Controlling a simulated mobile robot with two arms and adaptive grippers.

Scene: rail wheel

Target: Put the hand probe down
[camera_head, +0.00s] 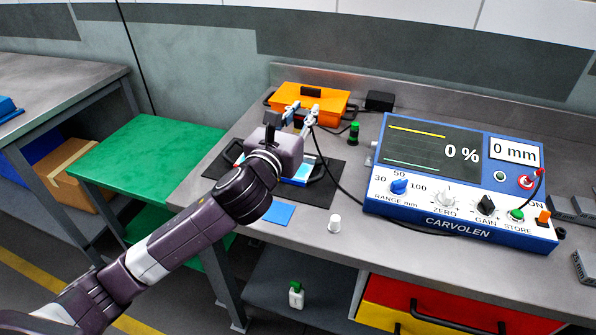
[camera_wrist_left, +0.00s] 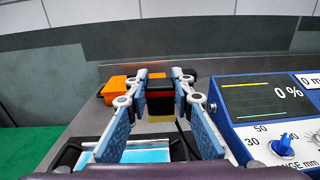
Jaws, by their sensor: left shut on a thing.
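My left gripper (camera_head: 302,112) is over the back of the bench, above a black mat. In the left wrist view its fingers (camera_wrist_left: 160,92) are shut on the hand probe (camera_wrist_left: 160,104), a small dark block with a red band and a tan lower end. The probe looks held clear of the bench. In the head view the gripper mostly hides it, and a black cable (camera_head: 334,176) runs from there towards the blue test device (camera_head: 455,182). The device display reads 0 % and 0 mm. My right gripper is not in view.
A shallow tray with blue contents (camera_wrist_left: 146,155) lies on the black mat (camera_head: 318,193) below the gripper. An orange case (camera_head: 315,99) stands behind. Bare bench shows in front.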

